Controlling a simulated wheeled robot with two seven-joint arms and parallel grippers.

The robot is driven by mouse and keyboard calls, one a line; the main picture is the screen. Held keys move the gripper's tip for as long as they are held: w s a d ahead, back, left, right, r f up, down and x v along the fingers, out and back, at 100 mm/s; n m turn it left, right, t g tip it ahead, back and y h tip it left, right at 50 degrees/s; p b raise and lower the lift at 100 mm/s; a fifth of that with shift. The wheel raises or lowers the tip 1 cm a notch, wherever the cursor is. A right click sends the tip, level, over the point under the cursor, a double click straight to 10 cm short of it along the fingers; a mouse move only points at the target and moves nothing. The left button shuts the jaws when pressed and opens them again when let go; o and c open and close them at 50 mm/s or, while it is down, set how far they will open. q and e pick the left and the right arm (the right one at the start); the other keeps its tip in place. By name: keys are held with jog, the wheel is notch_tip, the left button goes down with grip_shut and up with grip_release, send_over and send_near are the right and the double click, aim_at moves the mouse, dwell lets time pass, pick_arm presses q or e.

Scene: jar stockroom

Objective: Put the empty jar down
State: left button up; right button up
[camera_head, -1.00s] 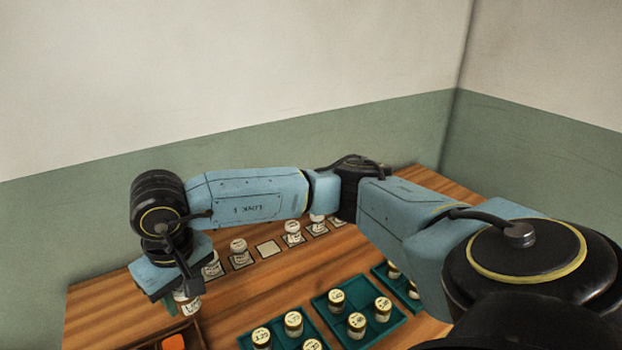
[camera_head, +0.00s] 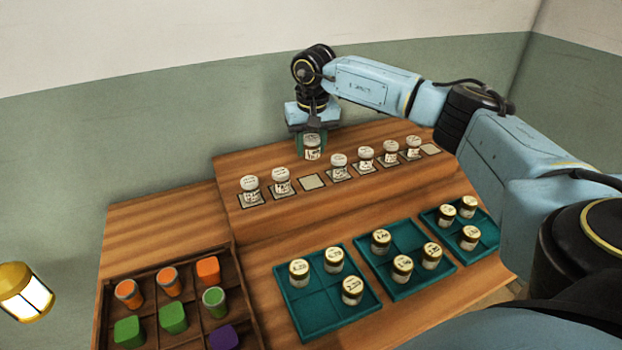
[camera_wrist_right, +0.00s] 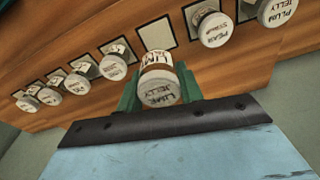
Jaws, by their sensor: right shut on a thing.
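My right gripper (camera_head: 311,140) is shut on a white-lidded jar (camera_head: 312,153), held upright over the back of the wooden shelf, behind a bare pale square (camera_head: 312,181). I cannot tell whether the jar is empty. My left gripper is not in view.
White-lidded jars stand on squares either side: two to the left (camera_head: 281,182), several to the right (camera_head: 339,167). Another bare square (camera_head: 431,149) ends the row. Green trays (camera_head: 318,318) with gold-lidded jars and a divided wooden crate (camera_head: 185,271) are in front.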

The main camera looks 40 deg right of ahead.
aim_at(312, 138)
jog(key=shift+f, duration=3.6)
jog(key=shift+f, duration=0.15)
jog(key=o, duration=1)
jog(key=r, duration=0.8)
jog(key=s+r, duration=0.1)
jog(key=r, duration=0.3)
jog(key=shift+s+a+r, duration=0.1)
jog(key=shift+a, duration=0.25)
